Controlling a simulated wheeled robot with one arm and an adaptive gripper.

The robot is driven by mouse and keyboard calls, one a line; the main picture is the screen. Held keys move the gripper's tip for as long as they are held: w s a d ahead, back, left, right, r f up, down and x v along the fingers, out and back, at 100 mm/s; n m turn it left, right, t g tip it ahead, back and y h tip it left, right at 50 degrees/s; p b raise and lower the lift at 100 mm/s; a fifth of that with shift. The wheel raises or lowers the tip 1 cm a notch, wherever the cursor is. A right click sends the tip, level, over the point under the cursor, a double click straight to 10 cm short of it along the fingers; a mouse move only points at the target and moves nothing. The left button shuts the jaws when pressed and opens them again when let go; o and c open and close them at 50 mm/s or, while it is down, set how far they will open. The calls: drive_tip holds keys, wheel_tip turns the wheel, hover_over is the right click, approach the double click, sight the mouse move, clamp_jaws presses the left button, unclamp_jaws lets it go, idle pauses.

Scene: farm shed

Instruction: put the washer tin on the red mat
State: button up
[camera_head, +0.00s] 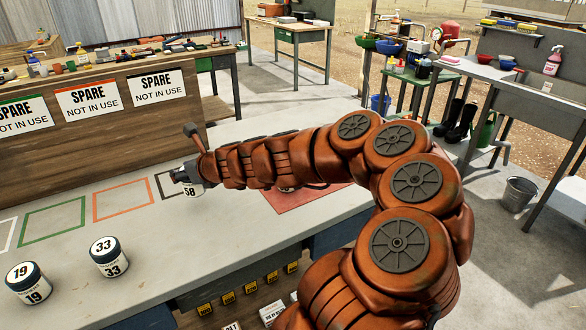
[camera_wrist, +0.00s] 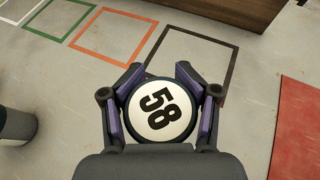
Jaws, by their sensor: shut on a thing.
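In the wrist view the tin's round white lid (camera_wrist: 160,109) sits between the two fingers (camera_wrist: 159,98). The tin is near the black outlined square (camera_wrist: 189,62); I cannot tell whether it touches the table. The red mat (camera_head: 305,199) lies to the right of the tin, partly hidden behind my arm; its left part also shows at the right of the wrist view (camera_wrist: 297,130). Which tin holds washers cannot be read.
Tins marked 19 (camera_head: 29,283) and 33 (camera_head: 109,257) stand at the left front of the table. Green (camera_head: 52,226) and orange (camera_head: 123,200) outlined squares lie empty. A wooden panel with spare signs (camera_head: 88,98) closes the back. The table between squares and mat looks clear.

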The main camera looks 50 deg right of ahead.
drive_tip(key=s+d+m+h, duration=0.2)
drive_tip(key=s+d, duration=0.4)
drive_tip(key=d, duration=0.4)
drive_tip(key=w+d, duration=0.2)
drive_tip(key=d, duration=0.2)
drive_tip(key=w+d, duration=0.3)
drive_tip(key=d, duration=0.2)
drive_tip(key=w+d+p, duration=0.1)
drive_tip(key=w+d, duration=0.2)
drive_tip(key=d, duration=0.1)
drive_tip(key=shift+w+d+f, duration=0.1)
drive_tip(key=shift+d+f, duration=0.15)
drive_tip(key=shift+f, duration=0.1)
drive_tip(key=shift+f+b, duration=0.3)
drive_tip(key=shift+f, duration=1.45)
drive_tip(key=shift+f, duration=0.15)
drive_tip(key=o, duration=1.4)
drive_tip(key=shift+s+r, duration=0.35)
drive_tip(key=shift+s, duration=0.1)
drive_tip(key=v, duration=1.1)
drive_tip(key=shift+s+f, duration=0.15)
